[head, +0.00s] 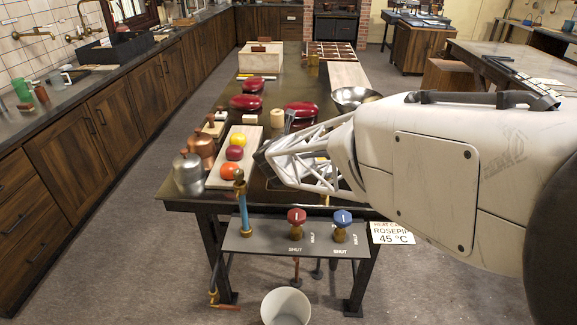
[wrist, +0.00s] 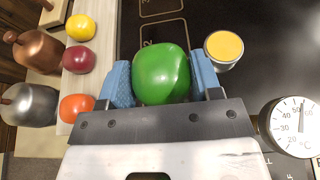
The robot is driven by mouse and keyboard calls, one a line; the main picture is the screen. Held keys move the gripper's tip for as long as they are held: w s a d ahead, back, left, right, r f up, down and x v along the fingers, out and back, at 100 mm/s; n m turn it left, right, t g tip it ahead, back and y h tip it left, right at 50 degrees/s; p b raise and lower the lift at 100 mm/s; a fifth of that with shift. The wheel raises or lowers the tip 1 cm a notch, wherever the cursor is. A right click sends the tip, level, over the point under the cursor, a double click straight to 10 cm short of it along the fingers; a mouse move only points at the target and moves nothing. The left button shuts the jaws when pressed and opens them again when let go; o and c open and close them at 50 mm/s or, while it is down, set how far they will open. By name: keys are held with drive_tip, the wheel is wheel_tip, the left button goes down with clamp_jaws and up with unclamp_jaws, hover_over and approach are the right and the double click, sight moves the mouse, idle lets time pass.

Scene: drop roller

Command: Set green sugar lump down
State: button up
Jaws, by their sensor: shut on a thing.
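A green sugar lump (wrist: 161,70), rounded and glossy, sits between the two blue fingers of my gripper (wrist: 163,84) in the wrist view. The fingers are shut on its sides. The dark table top with pale outlined, numbered squares (wrist: 162,30) shows beyond it. I cannot tell how high the lump is above the table. In the head view my arm comes in from the right, with its end over the near part of the table, right of the pale board; the green lump does not show clearly there.
A pale board (head: 252,139) at left holds a yellow (head: 238,139), a dark red (head: 234,153) and an orange lump (head: 229,171). Metal pots (head: 188,172) stand left of it. A yellow-topped tin (wrist: 225,47) and a dial gauge (wrist: 293,125) are right of my gripper.

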drive_tip(key=shift+f, duration=0.1)
drive_tip(key=shift+f, duration=2.8)
drive_tip(key=shift+f, duration=2.1)
drive_tip(key=shift+f, duration=0.15)
drive_tip(key=o, duration=1)
drive_tip(key=shift+c, duration=0.2)
